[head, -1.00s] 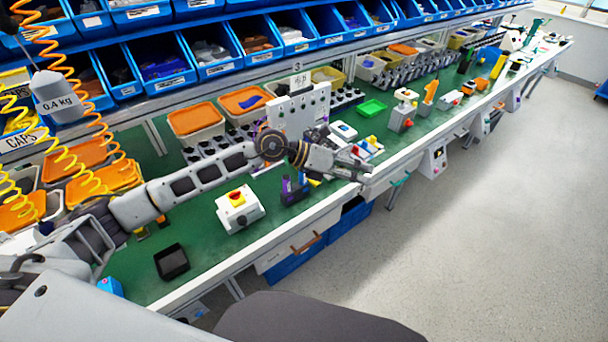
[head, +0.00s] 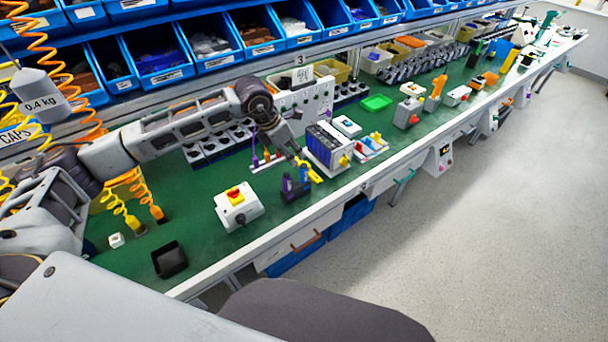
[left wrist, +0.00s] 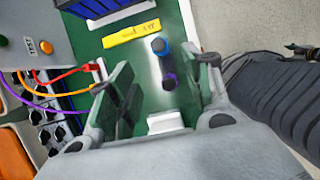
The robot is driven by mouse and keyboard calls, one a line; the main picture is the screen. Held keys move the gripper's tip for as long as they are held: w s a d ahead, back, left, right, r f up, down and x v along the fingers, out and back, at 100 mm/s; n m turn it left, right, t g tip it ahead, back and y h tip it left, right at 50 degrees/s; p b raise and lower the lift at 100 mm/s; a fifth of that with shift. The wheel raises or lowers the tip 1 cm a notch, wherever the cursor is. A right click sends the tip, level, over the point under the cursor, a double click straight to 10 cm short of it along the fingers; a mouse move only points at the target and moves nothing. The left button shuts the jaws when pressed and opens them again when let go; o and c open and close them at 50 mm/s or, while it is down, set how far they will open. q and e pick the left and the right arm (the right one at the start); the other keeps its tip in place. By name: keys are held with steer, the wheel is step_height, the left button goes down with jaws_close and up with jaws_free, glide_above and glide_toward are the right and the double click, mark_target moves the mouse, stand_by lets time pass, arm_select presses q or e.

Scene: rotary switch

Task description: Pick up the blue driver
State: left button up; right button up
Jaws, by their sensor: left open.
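The blue driver (head: 304,173) stands upright in a small dark holder (head: 296,194) near the front edge of the green bench. A purple driver (head: 286,184) stands beside it on the left. In the left wrist view I see the blue driver (left wrist: 159,46) and purple driver (left wrist: 169,79) almost end-on from above. My left gripper (head: 298,158) points down just above and behind the holder. In the left wrist view its fingers (left wrist: 163,92) are spread and empty, with the purple driver more nearly between them and the blue one farther out. My right gripper is not in view.
A yellow strip (left wrist: 131,33) lies beside the drivers. A grey-and-blue box (head: 328,146) stands close on the right, and a white switch box (head: 238,206) on the left. Coloured leads (left wrist: 62,84) hang by the panel behind. A black tray (head: 169,260) sits at the front left.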

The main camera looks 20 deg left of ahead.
arm_select(q)
glide_above(303, 173)
steer(key=a, duration=0.2)
steer(key=f, duration=0.3)
steer(key=f+p, duration=0.1)
steer(key=f, duration=0.2)
steer(key=shift+s+d+f, duration=0.2)
steer(key=shift+f, duration=0.1)
steer(key=shift+w+d+f, duration=0.15)
steer(key=shift+w+f, duration=0.05)
steer(key=shift+f, duration=0.5)
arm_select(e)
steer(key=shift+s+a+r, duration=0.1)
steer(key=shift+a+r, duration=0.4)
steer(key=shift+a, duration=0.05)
arm_select(q)
steer(key=shift+p+x, duration=0.6)
steer(key=shift+x, duration=2)
steer(key=shift+s+f, duration=0.1)
steer(key=shift+s, duration=0.05)
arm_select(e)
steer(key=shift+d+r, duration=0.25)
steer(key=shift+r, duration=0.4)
